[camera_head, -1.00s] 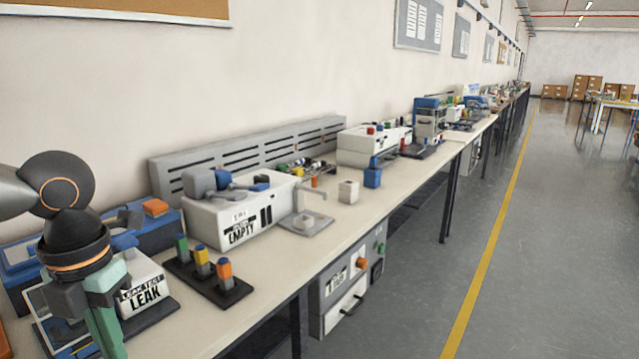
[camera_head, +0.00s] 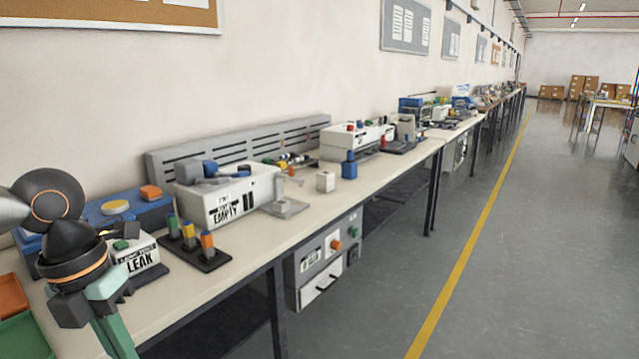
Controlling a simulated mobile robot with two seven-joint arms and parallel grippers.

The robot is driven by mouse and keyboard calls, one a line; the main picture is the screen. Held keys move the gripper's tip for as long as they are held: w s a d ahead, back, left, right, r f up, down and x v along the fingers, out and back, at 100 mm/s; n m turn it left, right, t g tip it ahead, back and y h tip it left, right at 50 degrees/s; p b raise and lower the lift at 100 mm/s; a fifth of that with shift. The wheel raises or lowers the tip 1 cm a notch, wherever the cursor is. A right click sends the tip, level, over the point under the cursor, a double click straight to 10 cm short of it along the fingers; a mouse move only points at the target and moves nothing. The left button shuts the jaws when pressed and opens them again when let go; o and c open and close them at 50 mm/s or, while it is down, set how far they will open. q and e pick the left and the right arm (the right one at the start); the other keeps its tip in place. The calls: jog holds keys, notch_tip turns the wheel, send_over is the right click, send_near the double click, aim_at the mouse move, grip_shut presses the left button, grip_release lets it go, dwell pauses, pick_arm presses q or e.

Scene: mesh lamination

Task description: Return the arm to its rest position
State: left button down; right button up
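My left arm comes in from the left edge, with a black wrist and an orange ring. Its gripper (camera_head: 112,335) points down at the near left of the bench (camera_head: 200,300), with green fingers running past the bottom of the picture. The fingertips are out of frame, so I cannot tell whether it is open or shut. The gripper overlaps the lower left of the white leak test box (camera_head: 140,258) in the picture. My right gripper is not in view.
A black rack (camera_head: 205,258) with green, yellow and orange blocks stands beside a white box labelled EMPTY (camera_head: 235,205). Orange and green trays (camera_head: 18,335) lie at the lower left. Grey drawers (camera_head: 325,262) sit under the bench. The floor (camera_head: 530,260) at right is clear.

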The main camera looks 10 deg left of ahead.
pick_arm(q)
jog(key=w+d+f+n+t+h, duration=0.5)
jog(key=f+n+h, duration=0.15)
jog(key=h, duration=0.45)
jog(key=w+a+f+n+t+y, duration=0.25)
jog(key=f+n+t+y, duration=0.25)
jog(key=f+n+t, duration=0.8)
jog(key=s+d+f+n+g+y, duration=0.2)
jog(key=s+d+f+n+g, duration=0.2)
jog(key=s+d+f+n, duration=0.3)
jog(key=s+d+f+n+g+y, duration=0.3)
jog(key=s+d+f+n+g, duration=0.25)
jog(key=f, duration=0.45)
notch_tip(320, 180, up, 12)
jog(key=s+a+n+p, duration=0.1)
jog(key=a+p, duration=0.2)
jog(key=p, duration=1.3)
jog(key=shift+s+t, duration=0.15)
jog(key=shift+t, duration=0.2)
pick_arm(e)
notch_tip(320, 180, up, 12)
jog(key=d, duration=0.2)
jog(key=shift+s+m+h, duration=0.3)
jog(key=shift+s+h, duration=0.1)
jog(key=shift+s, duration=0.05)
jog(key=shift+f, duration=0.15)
